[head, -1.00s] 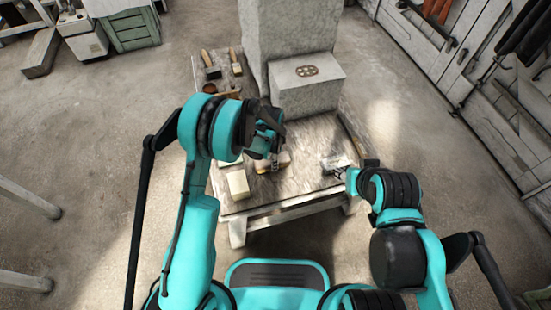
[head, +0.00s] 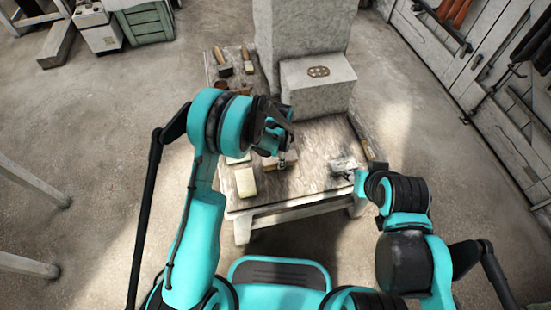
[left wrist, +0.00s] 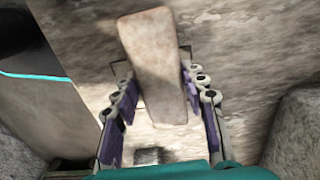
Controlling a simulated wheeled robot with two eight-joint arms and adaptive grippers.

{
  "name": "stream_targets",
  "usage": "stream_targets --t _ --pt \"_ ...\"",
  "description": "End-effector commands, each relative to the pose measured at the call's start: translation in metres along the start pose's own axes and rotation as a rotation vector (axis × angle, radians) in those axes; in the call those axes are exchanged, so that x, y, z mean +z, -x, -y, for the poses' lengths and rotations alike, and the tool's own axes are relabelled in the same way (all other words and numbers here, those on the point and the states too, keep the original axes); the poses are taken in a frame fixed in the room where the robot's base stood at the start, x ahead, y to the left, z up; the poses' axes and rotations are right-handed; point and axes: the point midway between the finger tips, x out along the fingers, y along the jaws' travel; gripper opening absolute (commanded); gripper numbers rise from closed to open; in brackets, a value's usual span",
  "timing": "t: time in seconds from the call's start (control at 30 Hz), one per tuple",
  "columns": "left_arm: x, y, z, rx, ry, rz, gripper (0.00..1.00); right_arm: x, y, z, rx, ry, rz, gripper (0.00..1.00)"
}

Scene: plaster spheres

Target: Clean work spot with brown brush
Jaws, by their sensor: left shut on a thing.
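My left gripper (head: 283,158) is low over the front middle of the worktable (head: 312,135). It is shut on a brown brush, whose worn tan-brown back (left wrist: 155,65) shows between the purple-padded fingers in the left wrist view. In the head view the brush (head: 291,160) is mostly hidden behind the gripper. I cannot tell whether its underside touches the tabletop. My right gripper (head: 353,176) is at the table's front right, beside a pale grey-white object (head: 342,163). Its fingers are too small to read.
A pale block (head: 246,182) lies at the front left table corner. A large stone block (head: 318,84) stands at the back, with a taller one behind it. Wooden-handled tools (head: 223,68) and a brown bowl lie at the back left.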

Motion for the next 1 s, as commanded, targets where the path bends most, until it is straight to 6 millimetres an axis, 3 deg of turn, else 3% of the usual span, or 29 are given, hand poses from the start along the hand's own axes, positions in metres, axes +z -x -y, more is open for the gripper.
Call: stream_targets --t 0.37,0.7,1.0 --pt "-0.004 0.002 -0.001 0.000 0.000 0.000 0.19 0.000 0.001 0.000 0.000 0.000 0.000 0.40" --pt "-0.004 -0.001 -0.025 0.000 0.000 0.000 0.19 0.004 -0.005 0.000 0.000 0.000 0.000 0.40" --pt "-0.004 0.000 -0.025 0.000 0.000 0.000 0.19 0.003 -0.005 0.000 0.000 0.000 0.000 0.40"
